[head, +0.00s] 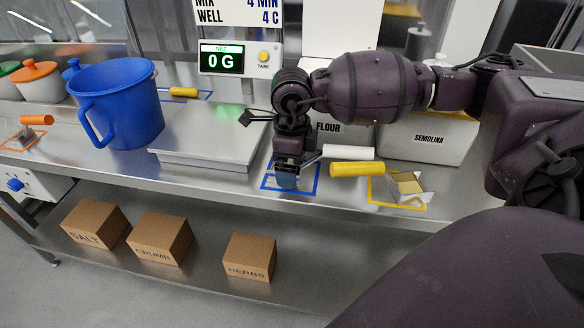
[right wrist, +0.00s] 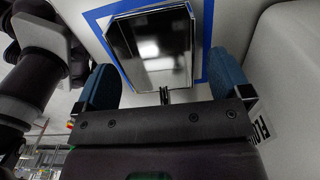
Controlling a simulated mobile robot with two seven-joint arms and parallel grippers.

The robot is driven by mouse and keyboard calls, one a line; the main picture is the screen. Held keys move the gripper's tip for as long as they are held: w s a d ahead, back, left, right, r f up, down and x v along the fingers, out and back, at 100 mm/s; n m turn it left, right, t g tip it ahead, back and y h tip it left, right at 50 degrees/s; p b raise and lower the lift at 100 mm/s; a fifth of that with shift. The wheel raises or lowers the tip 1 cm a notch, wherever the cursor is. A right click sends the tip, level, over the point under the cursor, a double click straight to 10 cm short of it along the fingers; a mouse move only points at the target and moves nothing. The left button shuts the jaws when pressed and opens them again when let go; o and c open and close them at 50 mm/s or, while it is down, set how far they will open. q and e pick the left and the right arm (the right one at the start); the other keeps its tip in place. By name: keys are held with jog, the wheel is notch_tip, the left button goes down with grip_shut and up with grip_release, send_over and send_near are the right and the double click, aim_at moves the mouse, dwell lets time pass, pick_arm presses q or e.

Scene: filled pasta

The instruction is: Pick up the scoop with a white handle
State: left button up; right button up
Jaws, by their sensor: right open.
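The scoop's white handle (head: 348,152) lies on the steel counter, just right of the blue outline, in front of the flour bin. Its metal pan is mostly hidden by my right gripper (head: 288,175) in the head view. In the right wrist view a shiny metal pan (right wrist: 155,45) lies inside the blue outline; its handle does not show there. My right gripper (right wrist: 165,75) is open, its two blue-padded fingers to either side of the pan's near end, with nothing visibly held. Whether they touch it I cannot tell. My left gripper is not in view.
A yellow-handled scoop (head: 358,169) lies close in front of the white handle. The flour bin (head: 328,138) and semolina bin (head: 425,138) stand behind. A scale plate (head: 205,150) and blue jug (head: 118,105) are left. Cardboard boxes (head: 160,238) sit on the lower shelf.

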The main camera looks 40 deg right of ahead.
jog(key=shift+f, duration=0.4)
jog(key=shift+r, duration=0.1)
jog(key=c, duration=1)
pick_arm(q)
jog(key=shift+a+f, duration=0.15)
pick_arm(e)
jog(key=shift+r, duration=0.1)
jog(key=shift+r, duration=0.4)
pick_arm(q)
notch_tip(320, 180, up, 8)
jog(key=p, duration=0.9)
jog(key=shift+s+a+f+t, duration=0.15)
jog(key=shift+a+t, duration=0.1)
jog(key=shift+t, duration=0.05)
pick_arm(e)
notch_tip(320, 180, up, 19)
jog(key=shift+f, duration=0.1)
